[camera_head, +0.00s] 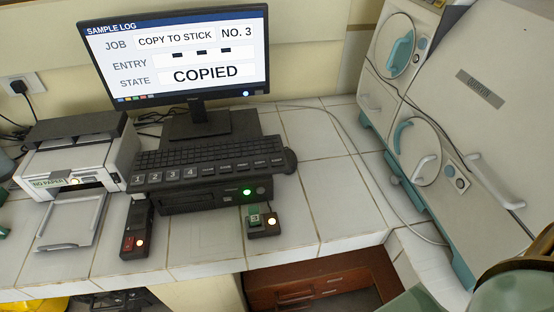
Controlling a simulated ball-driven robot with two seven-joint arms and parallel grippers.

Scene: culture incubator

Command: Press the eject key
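A dark keyboard unit (210,163) stands on the white tiled bench below the monitor. Its front row has keys marked 1 to 4 at the left and several wider keys (226,167) to the right, whose labels are too small to read. I cannot tell which one is the eject key. The monitor (180,58) reads COPY TO STICK, NO. 3, state COPIED. A dark drive box (205,199) with a green light sits below the keyboard. A small dark box (264,229) with a green part and an orange light is at its right front. Neither gripper is identifiable in view.
A printer (75,160) marked NO PAPER, with its tray out, stands at left. A black box (136,228) with a red switch stands near the bench's front edge. A large cream incubator (490,110) fills the right side. Bench between drive and incubator is clear.

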